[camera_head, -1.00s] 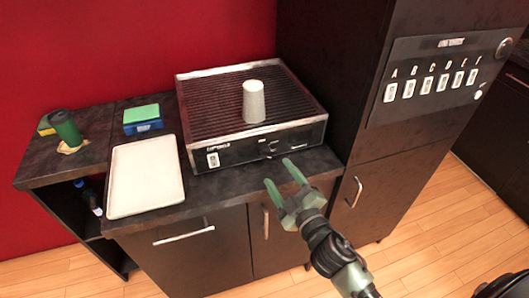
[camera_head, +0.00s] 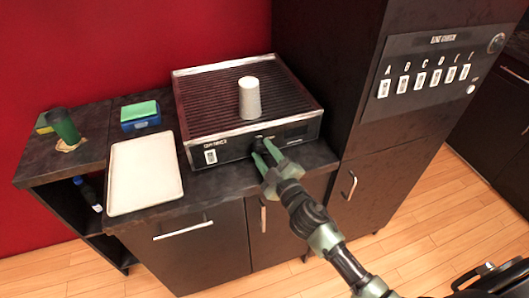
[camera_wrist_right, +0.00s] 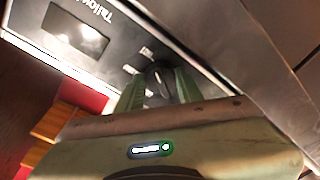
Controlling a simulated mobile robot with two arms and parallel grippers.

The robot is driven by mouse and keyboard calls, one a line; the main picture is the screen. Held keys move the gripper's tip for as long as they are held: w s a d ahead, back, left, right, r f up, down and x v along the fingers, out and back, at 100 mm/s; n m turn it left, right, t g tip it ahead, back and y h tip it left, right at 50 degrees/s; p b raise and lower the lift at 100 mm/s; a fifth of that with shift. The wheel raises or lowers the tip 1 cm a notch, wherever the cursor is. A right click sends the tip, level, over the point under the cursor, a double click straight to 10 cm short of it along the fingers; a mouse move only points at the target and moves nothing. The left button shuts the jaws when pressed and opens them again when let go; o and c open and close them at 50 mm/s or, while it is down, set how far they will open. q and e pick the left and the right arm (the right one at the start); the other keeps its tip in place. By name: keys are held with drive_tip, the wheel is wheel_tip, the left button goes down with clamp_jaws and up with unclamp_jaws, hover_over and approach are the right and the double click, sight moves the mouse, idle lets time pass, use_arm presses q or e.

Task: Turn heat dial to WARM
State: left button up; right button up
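The heat dial (camera_wrist_right: 158,78) is a dark round knob with a pale mark on the grill's front panel. In the right wrist view it sits between the two green fingers of my right gripper (camera_wrist_right: 160,90). The fingers stand apart on either side of it; I cannot make out whether they touch it. In the head view my right gripper (camera_head: 265,151) is at the panel and hides most of the dial. The grill (camera_head: 205,119) has a ribbed top. The dial's label text is too small to read. My left gripper is not in view.
A white cup (camera_head: 249,98) stands on the grill. A white tray (camera_head: 146,174) lies left of it, with a green-and-blue sponge box (camera_head: 141,116) and a green tumbler (camera_head: 63,126) beyond. A tall dark cabinet (camera_head: 352,130) with a switch panel (camera_head: 430,77) rises close on the right.

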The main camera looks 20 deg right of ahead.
clamp_jaws()
drive_tip(key=shift+r+n+p, duration=0.1)
drive_tip(key=shift+n+p, duration=0.45)
drive_tip(key=shift+n, duration=0.45)
drive_tip(key=n+p, duration=0.1)
drive_tip(key=n, duration=0.2)
drive_tip(key=shift+g+p, duration=0.3)
drive_tip(key=n+p, duration=0.1)
drive_tip(key=n, duration=0.3)
drive_tip(key=shift+a+h, duration=0.1)
drive_tip(key=shift+h, duration=0.3)
drive_tip(key=shift+n+p, duration=0.55)
drive_tip(key=shift+n, duration=0.45)
